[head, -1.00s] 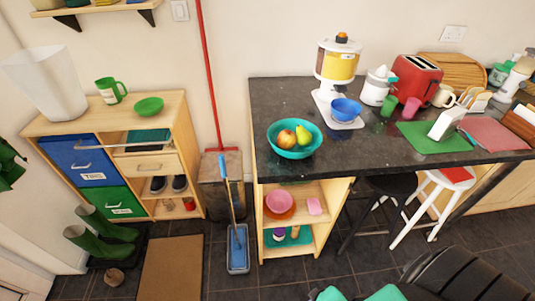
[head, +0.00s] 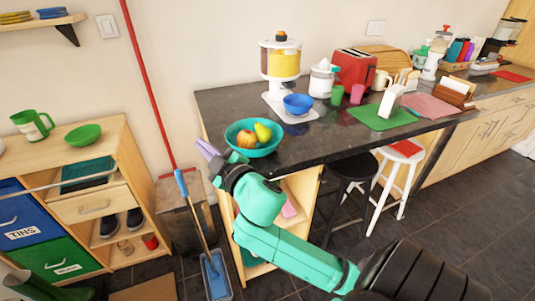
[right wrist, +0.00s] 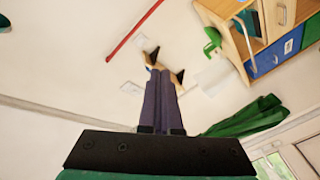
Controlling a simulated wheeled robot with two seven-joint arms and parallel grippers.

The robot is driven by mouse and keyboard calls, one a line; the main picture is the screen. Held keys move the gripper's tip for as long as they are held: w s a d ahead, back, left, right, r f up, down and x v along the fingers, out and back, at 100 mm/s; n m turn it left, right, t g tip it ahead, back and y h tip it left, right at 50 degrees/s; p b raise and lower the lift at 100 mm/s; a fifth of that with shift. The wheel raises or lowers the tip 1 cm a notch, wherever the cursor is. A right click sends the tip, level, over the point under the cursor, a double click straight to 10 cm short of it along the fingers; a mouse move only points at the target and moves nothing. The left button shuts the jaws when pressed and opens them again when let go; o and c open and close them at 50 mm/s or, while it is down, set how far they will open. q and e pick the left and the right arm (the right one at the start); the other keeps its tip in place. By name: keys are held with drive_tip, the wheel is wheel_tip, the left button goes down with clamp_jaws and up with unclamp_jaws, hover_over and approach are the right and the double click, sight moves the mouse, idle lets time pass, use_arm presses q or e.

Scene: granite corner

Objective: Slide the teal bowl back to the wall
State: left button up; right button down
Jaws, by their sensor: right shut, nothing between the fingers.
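The teal bowl (head: 262,153) stands upright on the dark granite counter (head: 330,148), near its front left corner. A red-and-yellow fruit (head: 245,140) and a yellow-green pear (head: 264,132) lie in it. My right gripper (head: 203,146) is just left of the bowl in the head view, with its fingers together and empty. Its closed fingers (right wrist: 160,85) also show in the right wrist view, where the bowl is not seen. I cannot tell whether the gripper touches the bowl. My left gripper is not in view.
The wall (head: 215,60) rises behind the counter. A blue bowl (head: 298,103) and a juice dispenser (head: 280,68) stand to the right of the teal bowl. A red pole (head: 144,85) leans at the left. Bare counter lies behind the teal bowl.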

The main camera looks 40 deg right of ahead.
drive_tip(key=a+r+n+t+y, duration=0.2)
drive_tip(key=a+r+n+y, duration=0.55)
drive_tip(key=r+n, duration=0.2)
drive_tip(key=s+a+r+n+g+y, duration=0.2)
drive_tip(key=s+a+n+g+y, duration=0.3)
drive_tip(key=a+n+g+y, duration=0.65)
drive_tip(key=d+f+n+g+h, duration=0.3)
drive_tip(key=d+f+n+h, duration=0.4)
drive_tip(key=d+f+h, duration=0.35)
drive_tip(key=s+d+m+g+h, duration=0.1)
drive_tip(key=s+d+m+h, duration=0.3)
drive_tip(key=d, duration=0.8)
drive_tip(key=s+d+g+h, duration=0.15)
drive_tip(key=d+h, duration=0.45)
drive_tip(key=d, duration=0.6)
drive_tip(key=w+f, duration=0.2)
drive_tip(key=f, duration=0.1)
drive_tip(key=w+f+p, duration=0.1)
drive_tip(key=w+f, duration=0.1)
drive_tip(key=f, duration=0.1)
drive_tip(key=w+d+f+p, duration=0.1)
drive_tip(key=w+f, duration=0.1)
drive_tip(key=f, duration=0.1)
drive_tip(key=shift+w, duration=0.3)
drive_tip(key=shift+w+d+f, duration=0.1)
drive_tip(key=shift+w+d, duration=0.1)
drive_tip(key=shift+w, duration=0.1)
